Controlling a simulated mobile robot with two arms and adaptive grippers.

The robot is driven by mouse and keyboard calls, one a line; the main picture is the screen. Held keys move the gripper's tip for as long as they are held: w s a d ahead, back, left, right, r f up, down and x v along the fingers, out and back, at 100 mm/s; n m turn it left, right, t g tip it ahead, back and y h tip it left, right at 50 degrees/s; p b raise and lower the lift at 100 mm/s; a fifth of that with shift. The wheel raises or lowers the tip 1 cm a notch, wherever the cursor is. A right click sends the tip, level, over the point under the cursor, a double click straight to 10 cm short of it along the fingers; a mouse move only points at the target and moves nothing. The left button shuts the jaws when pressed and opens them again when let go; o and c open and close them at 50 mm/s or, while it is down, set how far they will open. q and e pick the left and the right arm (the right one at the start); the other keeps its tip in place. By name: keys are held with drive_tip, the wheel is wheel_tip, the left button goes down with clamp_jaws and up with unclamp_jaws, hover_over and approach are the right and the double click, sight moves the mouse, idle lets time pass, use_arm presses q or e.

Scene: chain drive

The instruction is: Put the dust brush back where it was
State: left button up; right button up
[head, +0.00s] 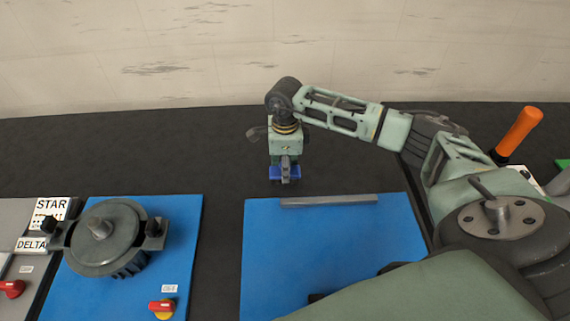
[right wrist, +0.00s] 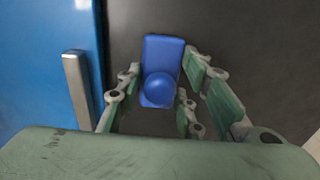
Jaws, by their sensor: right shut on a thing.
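The dust brush (right wrist: 162,56) is a blue block with a round blue knob. In the right wrist view it sits between the fingers of my right gripper (right wrist: 157,88), which is shut on it. In the head view my right gripper (head: 285,177) points down over the dark table behind the right blue mat, with the blue brush (head: 274,173) at its fingertips. Whether the brush touches the table cannot be told. My left gripper is not in view.
A grey bar (head: 330,201) lies along the back edge of the right blue mat (head: 265,260). A motor-like unit (head: 100,238) and a red-yellow switch (head: 162,308) are on the left mat. An orange handle (head: 519,132) stands at right. Dark table left of the gripper is clear.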

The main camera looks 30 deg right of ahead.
drive_tip(key=shift+f, duration=0.1)
drive_tip(key=o, duration=0.7)
drive_tip(key=shift+b, duration=0.3)
drive_tip(key=shift+c, duration=0.2)
drive_tip(key=o, duration=0.5)
drive_tip(key=shift+c, duration=0.2)
drive_tip(key=shift+r+p, duration=0.2)
drive_tip(key=shift+p, duration=0.1)
drive_tip(key=shift+r+b, duration=0.3)
drive_tip(key=shift+r, duration=0.05)
wheel_tip(320, 180, up, 10)
drive_tip(key=b, duration=0.3)
drive_tip(key=shift+f, duration=0.15)
drive_tip(key=shift+r, duration=0.8)
